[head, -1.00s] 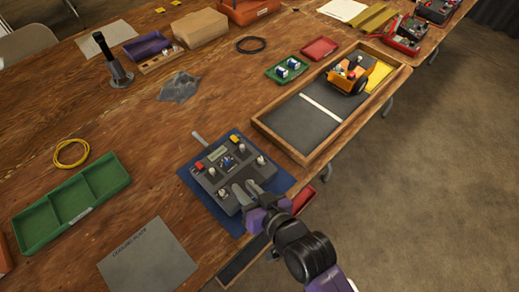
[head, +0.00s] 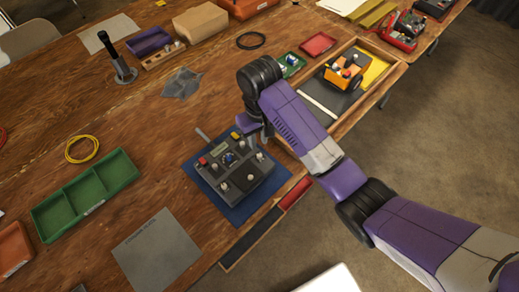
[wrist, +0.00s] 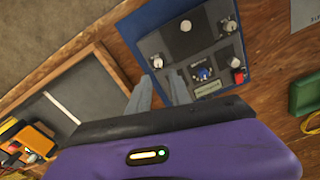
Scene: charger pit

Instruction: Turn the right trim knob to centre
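The dark grey control box (head: 235,188) lies on a blue mat (head: 240,212). It carries a red button (head: 203,161), a yellow button (head: 235,136), a blue centre knob (head: 229,157) and several pale knobs. One pale knob (head: 260,157) is at its right side; it also shows in the wrist view (wrist: 157,62), just beyond my fingertips. Which way its pointer faces is too small to tell. My gripper (wrist: 160,76) is open and empty, its two grey fingers apart. In the head view my gripper (head: 263,134) is over the box's far right corner, partly hidden by my wrist.
A wooden-framed tray (head: 385,75) with an orange wheeled robot (head: 345,70) is at right, partly behind my arm. A green compartment tray (head: 75,200) and grey sheet (head: 155,255) lie at left. The table's front edge runs close to the mat.

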